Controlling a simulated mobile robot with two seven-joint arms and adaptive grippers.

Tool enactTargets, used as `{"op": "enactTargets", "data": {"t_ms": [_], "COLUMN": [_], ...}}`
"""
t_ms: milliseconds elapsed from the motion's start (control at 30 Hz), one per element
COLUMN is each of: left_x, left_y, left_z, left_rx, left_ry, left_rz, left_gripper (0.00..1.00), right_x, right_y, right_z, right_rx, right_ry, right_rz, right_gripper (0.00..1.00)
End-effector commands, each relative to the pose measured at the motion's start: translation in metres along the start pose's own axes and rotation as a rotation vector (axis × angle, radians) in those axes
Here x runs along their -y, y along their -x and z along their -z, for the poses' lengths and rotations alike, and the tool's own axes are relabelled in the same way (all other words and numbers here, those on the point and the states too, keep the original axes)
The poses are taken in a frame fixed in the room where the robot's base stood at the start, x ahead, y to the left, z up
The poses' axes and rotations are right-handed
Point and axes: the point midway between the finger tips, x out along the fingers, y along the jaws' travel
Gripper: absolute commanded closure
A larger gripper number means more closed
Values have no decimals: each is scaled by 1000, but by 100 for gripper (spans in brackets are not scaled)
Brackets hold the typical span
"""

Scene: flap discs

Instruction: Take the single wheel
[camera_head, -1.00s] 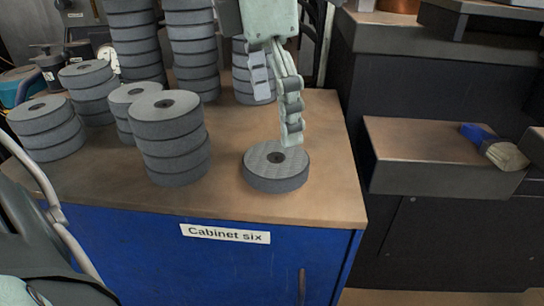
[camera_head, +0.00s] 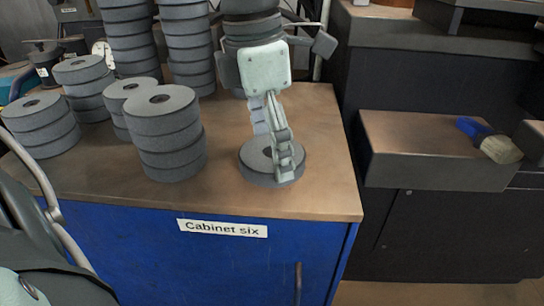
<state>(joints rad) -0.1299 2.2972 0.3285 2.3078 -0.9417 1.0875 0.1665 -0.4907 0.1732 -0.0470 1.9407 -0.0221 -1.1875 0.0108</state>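The single wheel (camera_head: 253,170) is a grey flap disc with a dark centre hole. It lies flat and alone on the brown top of cabinet six, right of the stacks. My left gripper (camera_head: 270,157) comes down over it from behind. One finger hangs in front of the wheel's right part, and the other finger is at its back edge. The fingers are apart, with the wheel's upper part between or under them. I cannot tell whether they touch it. My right gripper is not in view.
Stacks of similar wheels stand close by on the left, the nearest a tall stack (camera_head: 166,140). The cabinet top (camera_head: 325,150) is clear to the right and in front. A dark bench (camera_head: 420,150) with a blue-and-beige item (camera_head: 490,140) stands at the right.

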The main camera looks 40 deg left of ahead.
Motion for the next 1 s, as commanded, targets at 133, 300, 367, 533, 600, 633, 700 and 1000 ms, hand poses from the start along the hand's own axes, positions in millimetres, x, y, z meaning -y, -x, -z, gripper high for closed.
{"op": "enactTargets", "data": {"t_ms": [133, 300, 367, 533, 600, 633, 700, 1000], "left_x": [0, 0, 0, 0, 0, 0, -1, -1], "left_y": [0, 1, 1, 3, 7, 9, 16, 80], "left_z": [0, -1, -1, -1, -2, -2, -3, -12], "left_rx": [1, 3, 3, 3, 5, 5, 5, 9], "left_ry": [0, 0, 0, 0, 1, 1, 0, 2], "left_rz": [1, 0, 0, 0, -1, -1, -2, -4], "left_gripper": [51, 64, 64, 64, 64, 64, 64, 64], "right_x": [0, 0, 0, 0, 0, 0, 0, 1], "right_y": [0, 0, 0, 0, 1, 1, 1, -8], "right_z": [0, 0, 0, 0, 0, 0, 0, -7], "right_rx": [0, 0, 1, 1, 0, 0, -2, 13], "right_ry": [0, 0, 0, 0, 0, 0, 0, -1], "right_rz": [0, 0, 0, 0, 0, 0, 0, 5], "right_gripper": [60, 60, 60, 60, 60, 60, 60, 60]}}
